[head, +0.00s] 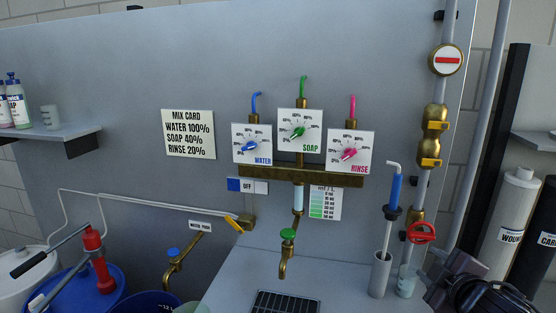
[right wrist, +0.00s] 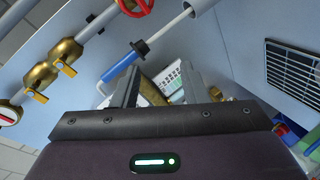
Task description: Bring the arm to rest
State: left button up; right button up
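My right gripper (head: 478,294) shows dark at the lower right of the head view, beside the clear beaker (head: 406,281) under the red-handled valve (head: 421,232). In the right wrist view my gripper's two fingers (right wrist: 162,82) stand apart, with only background seen between them. The blue-handled tool (head: 396,190) stands upright in a grey holder (head: 380,275) left of the beaker; its handle also shows beyond the fingers in the right wrist view (right wrist: 119,68). My left gripper is not in view.
The brass pipe (head: 434,122) with yellow levers runs up the panel near my right arm. Dark and white cylinders (head: 508,218) stand at the far right. A drain grate (head: 286,302) lies in the counter, with open counter around it.

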jog(key=s+a+f+m+g+y, duration=0.1)
jog(key=s+a+f+m+g, duration=0.45)
jog(key=s+f, duration=0.55)
jog(key=s+a+f+m+g, duration=0.4)
jog(key=s+a+f+g, duration=0.15)
jog(key=s+f, duration=0.5)
jog(key=s+a+f+g+b, duration=0.1)
jog(key=s+f+b, duration=0.15)
jog(key=f, duration=1.45)
jog(key=s+f+b, duration=0.1)
jog(key=f+b, duration=0.2)
jog(key=f, duration=1.5)
jog(key=s+d+f+b, duration=0.1)
jog(key=s+f+b, duration=0.1)
jog(key=s+f, duration=0.7)
jog(key=s+d+f+g+b, duration=0.1)
jog(key=s+d+f+b, duration=0.1)
jog(key=s+f, duration=0.8)
notch_tip(320, 180, down, 4)
jog(key=shift+s+d+f, duration=0.1)
jog(key=shift+s+d, duration=0.2)
